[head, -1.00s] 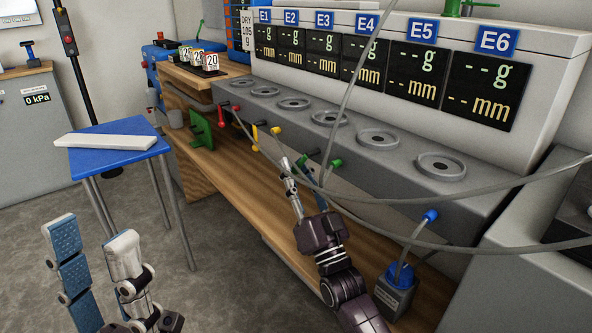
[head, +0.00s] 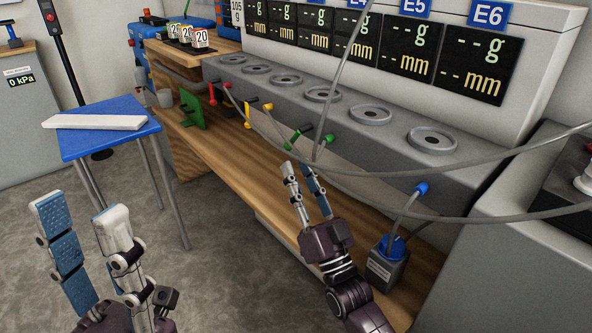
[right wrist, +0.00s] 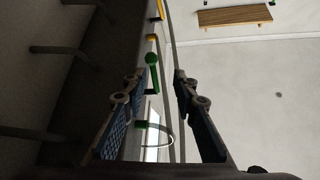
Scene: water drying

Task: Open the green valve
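The green valve, with its green handle (head: 297,136), is on the front of the long grey bench unit (head: 390,148) in the head view. A second green part (head: 326,140) is just right of it. My right gripper (head: 299,170) is open and empty, just below the valve and pointing up toward it. In the right wrist view, the green handle (right wrist: 152,60) shows ahead, between the open fingers, apart from them as far as I can tell. My left gripper (head: 82,215) is open and empty at the lower left, far from the valve.
Red handles (head: 212,94) and yellow handles (head: 248,114) sit further left on the unit. Grey cables (head: 345,95) cross near the green valve. A blue stool (head: 75,144) is left.

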